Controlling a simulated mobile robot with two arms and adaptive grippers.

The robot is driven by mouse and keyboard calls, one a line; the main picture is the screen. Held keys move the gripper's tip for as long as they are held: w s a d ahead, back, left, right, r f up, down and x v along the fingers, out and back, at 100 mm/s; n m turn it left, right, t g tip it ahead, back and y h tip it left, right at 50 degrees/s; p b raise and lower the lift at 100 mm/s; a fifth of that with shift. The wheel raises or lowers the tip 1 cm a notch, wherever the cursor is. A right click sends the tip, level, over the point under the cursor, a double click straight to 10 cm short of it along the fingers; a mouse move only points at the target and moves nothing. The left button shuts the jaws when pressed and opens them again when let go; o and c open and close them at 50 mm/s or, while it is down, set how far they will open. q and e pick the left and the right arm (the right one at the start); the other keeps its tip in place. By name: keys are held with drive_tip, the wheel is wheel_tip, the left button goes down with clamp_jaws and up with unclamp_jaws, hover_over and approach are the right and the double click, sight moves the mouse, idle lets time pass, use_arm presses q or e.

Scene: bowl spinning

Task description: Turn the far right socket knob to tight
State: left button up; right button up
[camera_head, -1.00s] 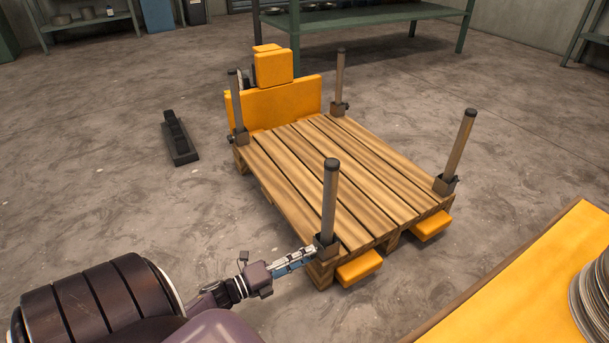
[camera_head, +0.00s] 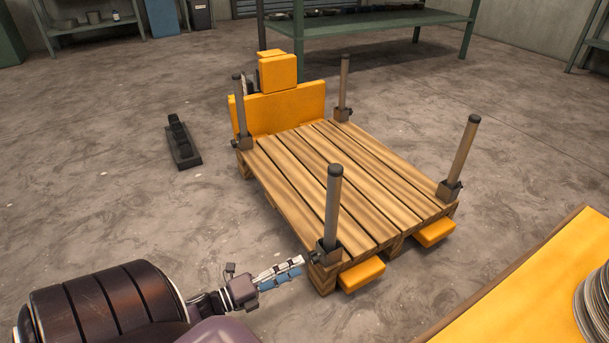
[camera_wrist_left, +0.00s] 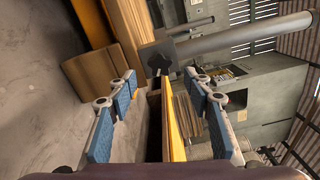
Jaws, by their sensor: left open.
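A wooden pallet (camera_head: 300,215) carries four upright metal posts in corner sockets with side knobs. The back right socket (camera_head: 341,114) is small, and its knob's setting cannot be read. The right front socket (camera_head: 448,190) has a knob at its side. My left gripper (camera_head: 297,268) is open beside the near left socket (camera_head: 325,252), just short of its dark knob. In the left wrist view, my left gripper (camera_wrist_left: 160,80) has its blue-padded fingers spread, with the dark star-shaped knob (camera_wrist_left: 157,60) ahead between the fingertips, apart from them. My right gripper is not in view.
A yellow pallet truck (camera_head: 280,107) stands behind the pallet, its forks (camera_head: 362,275) protruding in front. A black object (camera_head: 182,145) lies on the floor at left. A yellow tabletop (camera_head: 530,290) with stacked plates (camera_head: 594,310) is at lower right.

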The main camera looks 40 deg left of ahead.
use_arm(q)
drive_tip(key=v, duration=0.7)
drive_tip(key=shift+s, duration=0.25)
drive_tip(key=shift+a, duration=0.1)
